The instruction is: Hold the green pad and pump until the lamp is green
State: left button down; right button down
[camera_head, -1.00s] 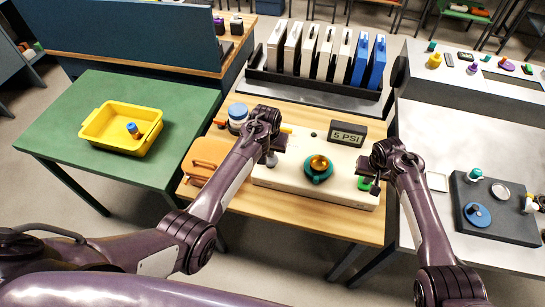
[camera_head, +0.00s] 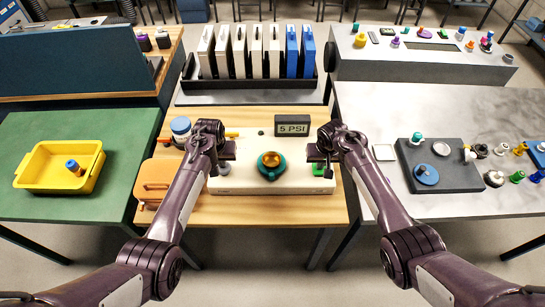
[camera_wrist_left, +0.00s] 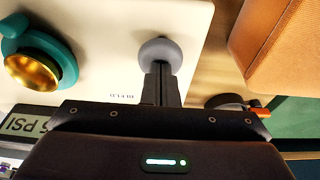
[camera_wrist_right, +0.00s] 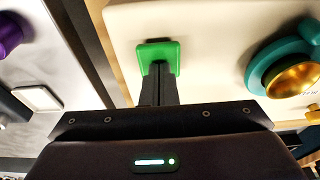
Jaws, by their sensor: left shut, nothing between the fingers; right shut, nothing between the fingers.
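A cream box (camera_head: 240,180) sits on the wooden table. It carries a teal-ringed amber dome lamp (camera_head: 270,161), and a display (camera_head: 292,125) behind it reads 5 PSI. My right gripper (camera_head: 326,168) is shut, its tips at the green pad (camera_head: 318,169) on the box's right end. In the right wrist view the tips overlap the pad (camera_wrist_right: 158,50); contact seems likely but is not certain. My left gripper (camera_head: 217,168) is shut, its tips at a round grey knob (camera_wrist_left: 160,50) on the box's left end. I cannot tell whether they press it.
An orange-brown case (camera_head: 156,182) and a blue-lidded jar (camera_head: 181,128) stand left of the box. A rack (camera_head: 250,97) of white and blue slabs stands behind. A yellow tray (camera_head: 60,187) is on the green table, and a dark plate (camera_head: 445,180) on the right table.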

pick_arm(q)
jog(key=shift+f, duration=0.4)
jog(key=shift+s+r, duration=0.1)
jog(key=shift+w+v, duration=0.2)
jog(key=shift+v, duration=0.85)
jog(key=shift+w, duration=0.1)
jog(key=shift+s+x, duration=0.2)
jog(key=shift+x, duration=0.85)
jog(key=shift+w+v, duration=0.2)
jog(key=shift+v, duration=0.85)
jog(key=shift+r, duration=0.1)
jog(key=w+v, duration=0.1)
jog(key=v, duration=0.5)
jog(key=shift+r, duration=0.55)
